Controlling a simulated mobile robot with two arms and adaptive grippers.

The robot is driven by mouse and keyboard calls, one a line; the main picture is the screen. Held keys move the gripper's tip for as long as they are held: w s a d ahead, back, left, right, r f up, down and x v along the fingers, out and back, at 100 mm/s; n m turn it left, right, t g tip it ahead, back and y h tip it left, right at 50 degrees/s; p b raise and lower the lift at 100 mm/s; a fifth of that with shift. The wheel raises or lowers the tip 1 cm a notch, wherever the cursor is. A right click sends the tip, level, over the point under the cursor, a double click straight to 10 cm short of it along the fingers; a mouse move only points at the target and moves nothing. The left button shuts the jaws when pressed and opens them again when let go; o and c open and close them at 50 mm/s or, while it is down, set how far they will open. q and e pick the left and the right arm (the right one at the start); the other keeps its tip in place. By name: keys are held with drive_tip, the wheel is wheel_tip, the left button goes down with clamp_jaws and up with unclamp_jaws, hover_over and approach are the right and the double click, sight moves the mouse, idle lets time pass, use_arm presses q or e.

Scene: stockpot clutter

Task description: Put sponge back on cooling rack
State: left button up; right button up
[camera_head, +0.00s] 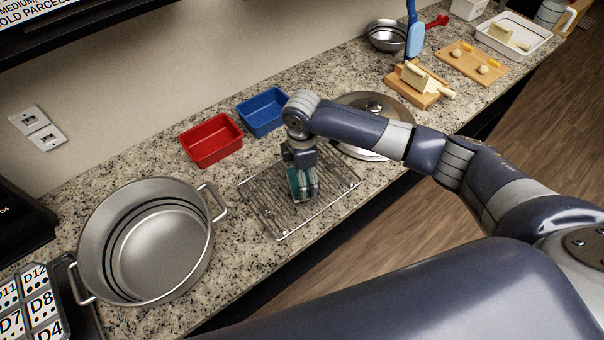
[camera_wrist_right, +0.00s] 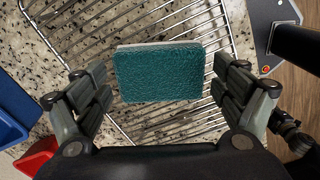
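The teal sponge (camera_wrist_right: 160,75) has a pale edge and is over the wire cooling rack (camera_wrist_right: 75,20). My right gripper (camera_wrist_right: 162,100) is open around it, one finger on each side, with small gaps showing between the fingers and the sponge. In the head view my right gripper (camera_head: 304,192) points down over the middle of the cooling rack (camera_head: 262,204), and a strip of the sponge (camera_head: 292,182) shows beside the fingers. The fingers hide the sponge's underside, so its contact with the wires cannot be seen. My left gripper is not in view.
A large steel stockpot (camera_head: 150,245) stands left of the rack. A red bin (camera_head: 211,140) and a blue bin (camera_head: 263,111) sit behind it. A pot lid (camera_head: 375,107) lies to the right, partly behind my arm. Cutting boards (camera_head: 471,62) with food stand farther right.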

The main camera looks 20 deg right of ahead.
drive_tip(key=shift+r, duration=0.1)
idle(0.3)
wheel_tip(320, 180, up, 12)
drive_tip(key=b, duration=0.2)
drive_tip(key=shift+r, duration=0.1)
idle(0.5)
